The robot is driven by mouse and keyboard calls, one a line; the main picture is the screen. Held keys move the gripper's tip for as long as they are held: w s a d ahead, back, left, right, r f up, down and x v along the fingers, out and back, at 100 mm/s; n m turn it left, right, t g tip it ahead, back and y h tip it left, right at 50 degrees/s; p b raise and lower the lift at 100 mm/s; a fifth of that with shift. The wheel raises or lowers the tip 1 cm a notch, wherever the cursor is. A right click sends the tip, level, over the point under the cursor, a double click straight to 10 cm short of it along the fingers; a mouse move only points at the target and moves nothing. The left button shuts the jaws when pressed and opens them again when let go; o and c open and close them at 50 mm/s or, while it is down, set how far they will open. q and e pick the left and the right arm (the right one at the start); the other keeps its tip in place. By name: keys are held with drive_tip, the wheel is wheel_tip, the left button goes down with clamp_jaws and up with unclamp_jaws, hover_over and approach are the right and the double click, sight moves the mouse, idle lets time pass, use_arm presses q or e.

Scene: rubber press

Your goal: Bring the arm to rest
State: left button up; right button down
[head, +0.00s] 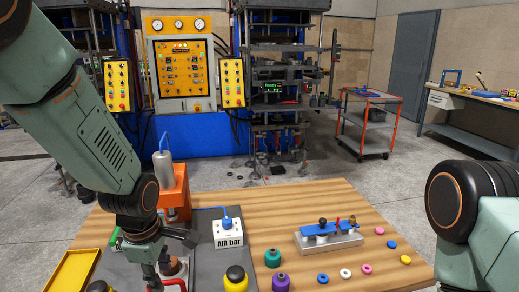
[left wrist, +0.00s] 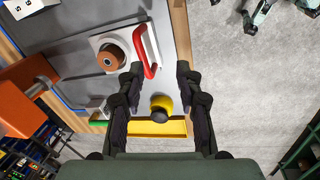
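My left gripper (head: 150,270) hangs over the left part of the table in the head view, below my green arm. In the left wrist view the gripper (left wrist: 160,68) has its two dark fingers spread apart with nothing held between the tips. Beyond the fingers lies a grey mat (left wrist: 90,30) with a red handle (left wrist: 148,50) and a brown round part (left wrist: 111,56) on a pale base. A yellow piece with a dark knob (left wrist: 160,104) shows between the fingers, by a yellow tray (left wrist: 160,128). My right arm shows at the right edge; its gripper is out of view.
The wooden table (head: 300,200) holds an orange press (head: 176,195), an AIR bar box (head: 228,233), a blue-topped fixture (head: 328,237), green (head: 272,258) and purple (head: 281,283) knobs, a yellow-black jar (head: 235,280) and several small coloured rings. Its back right is clear.

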use_arm(q)
drive_tip(key=s+f+m+g, duration=0.1)
drive_tip(key=s+f+m, duration=0.7)
drive_tip(key=s+f, duration=0.45)
drive_tip(key=s+f+m+g, duration=0.1)
drive_tip(key=s+f+m, duration=0.4)
drive_tip(key=s, duration=0.3)
drive_tip(key=s+f+m, duration=0.5)
drive_tip(key=s, duration=0.4)
wheel_tip(320, 180, down, 13)
drive_tip(key=b, duration=1.4)
drive_tip(key=shift+w+d+f+b, duration=0.2)
drive_tip(key=shift+w+b, duration=0.1)
drive_tip(key=shift+w, duration=0.15)
